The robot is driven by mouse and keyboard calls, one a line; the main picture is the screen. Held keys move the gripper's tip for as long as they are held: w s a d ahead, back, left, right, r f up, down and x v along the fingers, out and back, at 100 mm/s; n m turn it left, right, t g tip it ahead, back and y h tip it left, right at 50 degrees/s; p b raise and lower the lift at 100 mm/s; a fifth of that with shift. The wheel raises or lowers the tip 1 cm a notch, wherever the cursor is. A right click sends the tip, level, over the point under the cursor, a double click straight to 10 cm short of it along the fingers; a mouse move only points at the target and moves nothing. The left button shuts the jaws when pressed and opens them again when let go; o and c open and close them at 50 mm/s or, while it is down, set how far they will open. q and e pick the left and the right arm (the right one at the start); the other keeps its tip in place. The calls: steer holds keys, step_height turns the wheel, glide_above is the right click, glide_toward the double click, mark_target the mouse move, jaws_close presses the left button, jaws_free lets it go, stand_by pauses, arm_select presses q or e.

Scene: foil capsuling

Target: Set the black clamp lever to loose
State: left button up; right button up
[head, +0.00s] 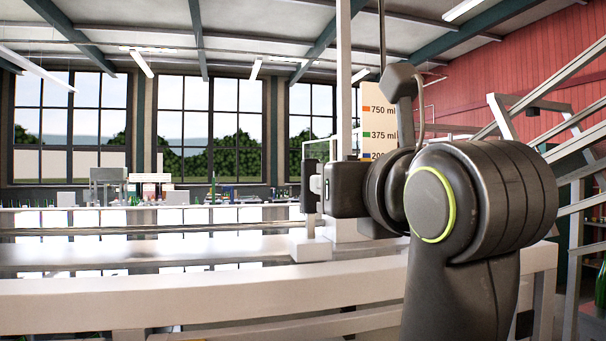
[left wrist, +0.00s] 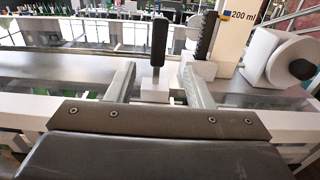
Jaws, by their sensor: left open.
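The black clamp lever (left wrist: 159,40) stands upright on a small white block (left wrist: 153,86) in the left wrist view. My left gripper (left wrist: 157,74) is open, with one pale finger to the left of the lever and one to the right. Gaps show between the lever and both fingers. I cannot tell whether the fingertips reach as far as the lever. In the head view my left gripper (head: 317,187) is seen from the side above the rail, and the arm hides much around it. My right gripper is in neither view.
A toothed black rack (left wrist: 206,32) and a volume scale (left wrist: 238,16) stand right of the lever. A white roller-like part (left wrist: 278,58) is farther right. The scale (head: 373,112) also shows behind my arm in the head view. A long pale beam (head: 180,300) crosses the front.

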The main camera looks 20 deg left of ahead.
mark_target(308, 180)
arm_select(q)
steer(key=p+x, duration=1)
steer(key=x, duration=0.6)
steer(key=shift+w+a, duration=0.1)
steer(key=shift+a, duration=0.1)
steer(key=shift+w+f, duration=0.1)
steer(key=shift+c, duration=0.6)
jaws_close()
